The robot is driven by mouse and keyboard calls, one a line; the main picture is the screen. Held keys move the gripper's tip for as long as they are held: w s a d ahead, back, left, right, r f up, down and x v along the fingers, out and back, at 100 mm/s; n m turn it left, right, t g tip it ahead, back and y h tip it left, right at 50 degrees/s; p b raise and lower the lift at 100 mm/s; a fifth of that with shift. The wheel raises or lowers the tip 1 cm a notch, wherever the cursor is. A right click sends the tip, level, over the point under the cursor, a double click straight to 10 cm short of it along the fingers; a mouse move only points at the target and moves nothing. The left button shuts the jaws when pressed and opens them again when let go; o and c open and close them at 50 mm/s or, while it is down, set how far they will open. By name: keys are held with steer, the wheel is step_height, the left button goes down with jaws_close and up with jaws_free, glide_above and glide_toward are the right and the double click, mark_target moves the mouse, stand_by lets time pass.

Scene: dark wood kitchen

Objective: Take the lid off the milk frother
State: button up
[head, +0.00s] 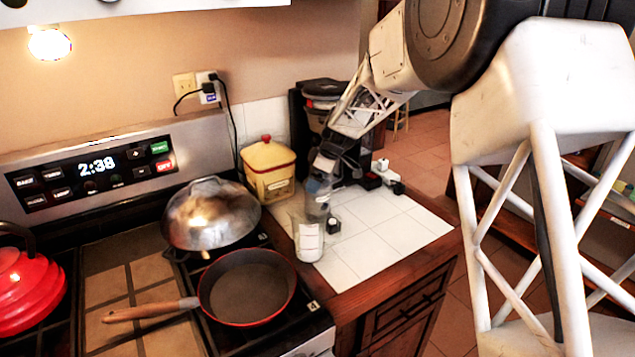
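A clear, glass-like vessel with a pale lower part (309,243), which looks like the milk frother, stands upright on the white tiled counter near its front left edge. A bluish see-through piece (317,193) shows just above and behind its rim. I cannot tell whether this piece is the lid or whether it touches the vessel. My gripper (322,172) reaches down from the upper right and ends at or just above the bluish piece. Its fingers are small and dark here, so their opening and any hold are unclear.
A dark coffee machine (322,95) stands behind my gripper. A yellow canister with a red knob (268,168) is to the left. The stove holds a domed metal pan (210,214), a red-rimmed skillet (246,290) and a red kettle (28,287).

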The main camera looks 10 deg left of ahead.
steer(key=c, duration=0.5)
steer(key=shift+c, duration=0.2)
steer(key=shift+r, duration=5)
